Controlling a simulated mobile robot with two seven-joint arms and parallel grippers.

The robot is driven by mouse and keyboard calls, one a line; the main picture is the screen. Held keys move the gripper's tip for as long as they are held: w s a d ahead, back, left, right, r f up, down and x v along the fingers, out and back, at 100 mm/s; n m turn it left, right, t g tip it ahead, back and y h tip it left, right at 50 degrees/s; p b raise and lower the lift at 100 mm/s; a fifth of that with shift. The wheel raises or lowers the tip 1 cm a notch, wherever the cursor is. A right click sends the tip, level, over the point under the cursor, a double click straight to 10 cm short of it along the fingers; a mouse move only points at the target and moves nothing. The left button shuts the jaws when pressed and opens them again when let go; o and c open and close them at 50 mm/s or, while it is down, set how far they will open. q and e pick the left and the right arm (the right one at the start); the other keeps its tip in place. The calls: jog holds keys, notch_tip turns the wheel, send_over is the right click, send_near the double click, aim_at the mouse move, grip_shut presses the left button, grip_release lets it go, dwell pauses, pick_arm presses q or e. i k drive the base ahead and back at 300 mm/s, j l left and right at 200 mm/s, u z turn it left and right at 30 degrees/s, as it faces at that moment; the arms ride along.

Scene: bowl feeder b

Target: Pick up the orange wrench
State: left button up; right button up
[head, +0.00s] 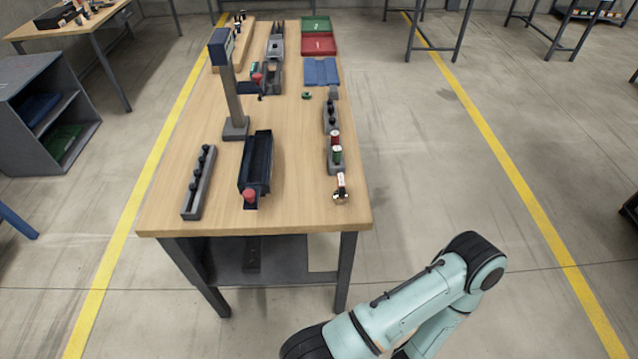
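I cannot make out an orange wrench anywhere in the head view. A long wooden workbench (290,215) stands ahead of me with several tools and fixtures on it. A small upright item with white, red and dark parts (340,187) stands near its front right corner, too small to identify. One of my teal arms crosses the bottom right, clear of the bench. Neither gripper shows.
On the bench are a dark trough (256,162), a grey rack with black knobs (199,182), a grey post (233,100), and green (316,25) and red bins (318,45). A grey shelf unit (45,110) stands left. Floor right of the bench is clear.

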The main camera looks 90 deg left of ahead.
aim_at(340, 195)
jog(key=u, duration=1.8)
